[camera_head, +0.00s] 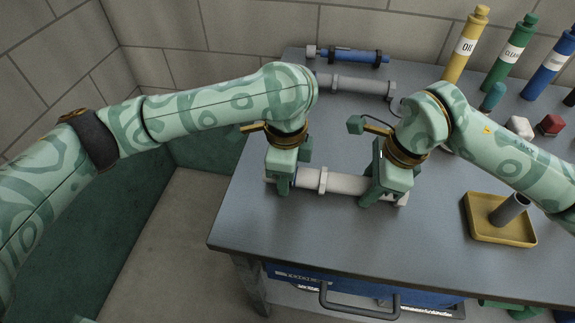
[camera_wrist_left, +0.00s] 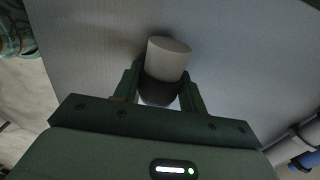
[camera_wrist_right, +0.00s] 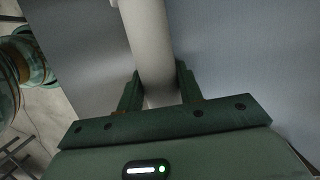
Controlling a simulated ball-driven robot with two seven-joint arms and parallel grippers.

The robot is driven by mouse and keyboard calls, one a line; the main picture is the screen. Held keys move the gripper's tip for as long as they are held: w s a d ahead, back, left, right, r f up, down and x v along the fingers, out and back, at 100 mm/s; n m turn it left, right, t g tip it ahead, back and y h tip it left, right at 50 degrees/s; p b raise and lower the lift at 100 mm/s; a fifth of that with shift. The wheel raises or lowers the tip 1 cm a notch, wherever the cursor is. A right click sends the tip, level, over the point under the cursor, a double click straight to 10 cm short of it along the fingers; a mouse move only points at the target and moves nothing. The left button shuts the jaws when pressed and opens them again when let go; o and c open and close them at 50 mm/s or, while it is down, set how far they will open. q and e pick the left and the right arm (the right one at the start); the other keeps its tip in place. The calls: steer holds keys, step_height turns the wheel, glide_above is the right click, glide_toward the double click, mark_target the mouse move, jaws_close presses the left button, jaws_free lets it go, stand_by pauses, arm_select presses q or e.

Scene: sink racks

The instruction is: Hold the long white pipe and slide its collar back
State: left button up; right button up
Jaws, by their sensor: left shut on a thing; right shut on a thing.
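The long white pipe (camera_head: 345,184) lies level across the near part of the grey table, with a raised ring, seemingly its collar (camera_head: 323,180), between my two grippers. My left gripper (camera_head: 281,184) is shut on the pipe near its left end. In the left wrist view the pale round end (camera_wrist_left: 168,58) sticks out past the fingers, and a dark section shows between them. My right gripper (camera_head: 380,196) is shut on the pipe near its right end. In the right wrist view the white pipe (camera_wrist_right: 148,45) runs between its fingers. The fingers hide parts of the pipe.
A grey pipe (camera_head: 352,84) and a blue one (camera_head: 345,56) lie at the back. Yellow (camera_head: 465,45), green (camera_head: 509,54) and blue bottles stand back right. A yellow tray (camera_head: 482,234) holding a grey cylinder (camera_head: 509,208) sits at right. The table's front left is clear.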

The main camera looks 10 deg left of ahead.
arm_select(q)
steer(key=shift+a, duration=1.35)
steer(key=o, duration=0.9)
steer(key=shift+o, duration=0.2)
steer(key=shift+d, duration=0.1)
steer(key=shift+r, duration=3.55)
arm_select(e)
steer(key=o, duration=1)
